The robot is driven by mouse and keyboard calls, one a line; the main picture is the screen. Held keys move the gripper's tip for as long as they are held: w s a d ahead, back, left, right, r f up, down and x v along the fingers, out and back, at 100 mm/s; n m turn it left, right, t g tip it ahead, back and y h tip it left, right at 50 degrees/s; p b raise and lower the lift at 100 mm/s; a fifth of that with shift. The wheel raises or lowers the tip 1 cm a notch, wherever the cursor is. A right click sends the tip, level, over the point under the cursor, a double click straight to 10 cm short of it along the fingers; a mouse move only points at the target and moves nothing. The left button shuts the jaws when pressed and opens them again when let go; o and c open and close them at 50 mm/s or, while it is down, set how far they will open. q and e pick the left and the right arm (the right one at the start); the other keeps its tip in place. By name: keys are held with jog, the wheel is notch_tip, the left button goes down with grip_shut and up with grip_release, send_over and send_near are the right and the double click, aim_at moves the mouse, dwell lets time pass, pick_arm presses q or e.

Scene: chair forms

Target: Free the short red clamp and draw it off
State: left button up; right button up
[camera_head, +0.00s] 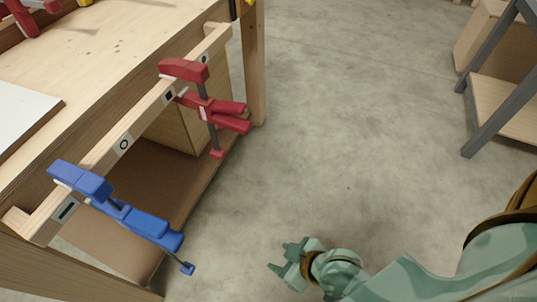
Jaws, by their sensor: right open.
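The short red clamp (206,105) hangs on the wooden rail (139,113) along the bench's side, near the rail's far end. Its head rests over the rail and its handle and lower end hang out past the rail. A blue clamp (115,207) sits on the same rail at the near end. My right gripper (279,257) is open and empty over the floor, at the bottom middle, well apart from both clamps. My left gripper is not in view.
The wooden bench (115,40) fills the left, with a white board (22,108) and other red clamp parts (27,18) on top. A shelf (145,195) lies below the rail. A grey-legged stand (490,85) is at the upper right. The concrete floor (345,130) between is clear.

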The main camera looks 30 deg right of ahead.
aim_at(226, 128)
jog(key=w+a+r+m+t+y, duration=0.25)
jog(key=w+r+m+t, duration=0.35)
jog(key=r, duration=0.4)
jog(key=w+a+r+m+t+y, duration=0.1)
jog(key=w+a+r+m+t, duration=0.25)
jog(key=w+r, duration=0.55)
jog(key=w+d+m+h, duration=0.2)
jog(key=w+m+h, duration=0.1)
jog(key=w+m, duration=0.1)
jog(key=w+d+m+t+h, duration=0.1)
jog(key=w+d+m+h, duration=0.1)
jog(key=w+m, duration=0.3)
jog(key=w+d+m+h, duration=0.2)
jog(key=w+m+h, duration=0.2)
jog(key=w+m, duration=0.1)
jog(key=shift+w+d+f+m, duration=0.15)
jog(key=shift+w+d+m, duration=0.15)
jog(key=shift+w, duration=0.4)
